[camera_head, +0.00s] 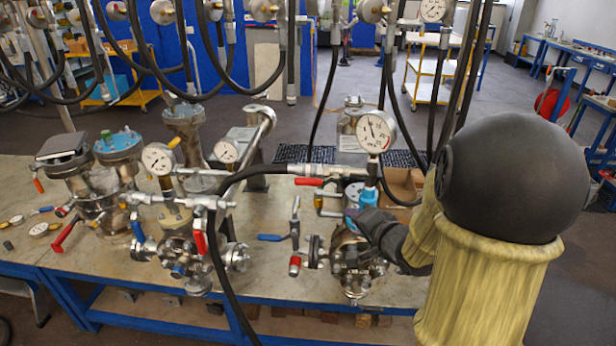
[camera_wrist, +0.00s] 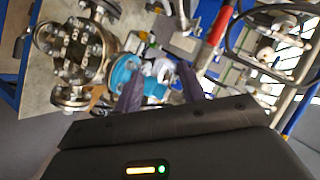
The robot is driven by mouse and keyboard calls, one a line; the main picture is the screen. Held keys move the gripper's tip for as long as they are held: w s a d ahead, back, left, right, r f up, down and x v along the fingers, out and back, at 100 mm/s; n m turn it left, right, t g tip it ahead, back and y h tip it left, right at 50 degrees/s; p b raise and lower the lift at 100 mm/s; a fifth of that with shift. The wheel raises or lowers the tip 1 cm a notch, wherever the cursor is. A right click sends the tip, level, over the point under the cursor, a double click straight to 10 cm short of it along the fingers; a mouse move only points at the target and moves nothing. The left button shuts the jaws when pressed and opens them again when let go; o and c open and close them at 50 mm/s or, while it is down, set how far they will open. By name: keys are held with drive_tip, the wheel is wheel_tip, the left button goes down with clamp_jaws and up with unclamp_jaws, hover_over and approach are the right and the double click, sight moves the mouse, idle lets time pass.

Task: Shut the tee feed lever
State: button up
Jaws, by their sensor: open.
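A red-handled lever (camera_head: 309,182) lies close under the horizontal hose line, left of the gauge on the right-hand vessel. A red handle also shows in the wrist view (camera_wrist: 214,38), above and right of my fingers. No label marks which lever is the tee feed lever. The right-hand flanged vessel (camera_head: 352,262) stands near the table's front edge; its bolted flange shows in the wrist view (camera_wrist: 75,50). My gripper (camera_head: 360,214) is beside the blue fitting on top of this vessel. In the wrist view, its dark fingers (camera_wrist: 158,74) are apart, with fittings visible between them.
A pressure gauge (camera_head: 376,131) rises just above my gripper. A black hose (camera_head: 222,265) loops over the table's front edge. Other vessels (camera_head: 185,245) with red and blue levers fill the left.

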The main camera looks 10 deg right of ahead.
sight(312, 184)
drive_tip(key=r+m+y, duration=0.1)
drive_tip(key=r, duration=0.1)
drive_tip(key=s+r+m+t+y+p, duration=0.1)
drive_tip(key=y, duration=0.1)
drive_tip(key=r+m+y, duration=0.1)
drive_tip(key=r+y, duration=0.1)
drive_tip(key=shift+s+a+r+m+t, duration=0.25)
drive_tip(key=shift+a+r+m+t, duration=0.05)
drive_tip(key=shift+a+r, duration=0.05)
drive_tip(key=shift+w, duration=0.1)
drive_tip(key=p+x, duration=0.2)
drive_tip(key=x, duration=0.6)
drive_tip(key=p+x, duration=0.2)
drive_tip(key=x, duration=0.7)
drive_tip(key=shift+w+a+r, duration=0.1)
drive_tip(key=shift+a+r, duration=0.1)
drive_tip(key=shift+a, duration=0.05)
clamp_jaws()
